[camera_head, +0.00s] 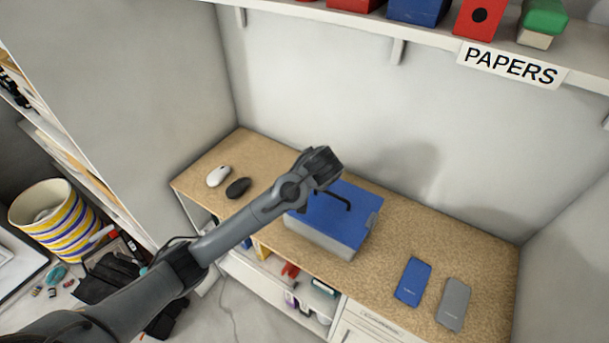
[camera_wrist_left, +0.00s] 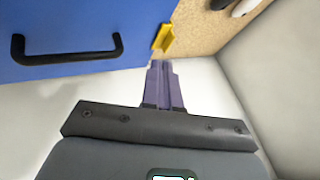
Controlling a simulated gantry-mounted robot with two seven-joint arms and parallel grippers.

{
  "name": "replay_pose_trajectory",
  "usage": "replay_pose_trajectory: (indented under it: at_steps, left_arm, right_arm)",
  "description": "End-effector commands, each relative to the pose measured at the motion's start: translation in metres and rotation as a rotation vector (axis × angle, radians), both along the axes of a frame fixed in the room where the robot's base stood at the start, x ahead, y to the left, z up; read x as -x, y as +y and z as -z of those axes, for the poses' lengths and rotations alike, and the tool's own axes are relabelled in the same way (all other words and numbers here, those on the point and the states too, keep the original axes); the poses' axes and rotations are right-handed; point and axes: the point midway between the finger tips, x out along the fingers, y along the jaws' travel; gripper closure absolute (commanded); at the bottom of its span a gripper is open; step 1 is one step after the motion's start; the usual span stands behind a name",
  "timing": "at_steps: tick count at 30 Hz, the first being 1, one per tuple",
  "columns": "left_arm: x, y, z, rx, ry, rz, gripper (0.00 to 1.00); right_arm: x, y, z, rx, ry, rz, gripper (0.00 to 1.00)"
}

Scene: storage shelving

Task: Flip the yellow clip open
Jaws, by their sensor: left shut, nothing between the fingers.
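The box with a blue lid (camera_head: 355,217) and grey sides stands on the wooden counter, with a black handle on the lid. In the left wrist view the blue lid (camera_wrist_left: 75,18) and handle (camera_wrist_left: 65,55) fill the upper left. The yellow clip (camera_wrist_left: 163,38) is at the lid's edge, near the lid's corner; in the head view my left arm hides it. My left gripper (camera_wrist_left: 161,66) is shut and empty, its fingertips just short of the clip, with a small gap showing. In the head view its fingers are hidden behind the wrist. My right gripper is not in view.
A white mouse (camera_head: 218,176) and a black mouse (camera_head: 238,188) lie on the counter (camera_head: 395,245) left of the box. A blue phone-like slab (camera_head: 413,281) and a grey one (camera_head: 454,304) lie to the right. A shelf labelled PAPERS (camera_head: 510,66) hangs above. Walls enclose the counter.

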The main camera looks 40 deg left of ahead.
Motion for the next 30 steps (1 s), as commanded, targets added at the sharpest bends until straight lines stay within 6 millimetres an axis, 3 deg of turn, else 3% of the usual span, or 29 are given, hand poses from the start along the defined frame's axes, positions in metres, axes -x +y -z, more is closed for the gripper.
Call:
replay_pose_trajectory:
  at_steps: [15,30]
  left_arm:
    - [-0.022,0.035,0.055,0.001,0.002,-0.001,1.0]
    - [-0.024,0.038,0.061,0.001,0.001,0.0,1.0]
  right_arm:
    - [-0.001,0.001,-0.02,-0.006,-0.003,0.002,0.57]
    - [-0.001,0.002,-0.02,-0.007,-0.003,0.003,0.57]
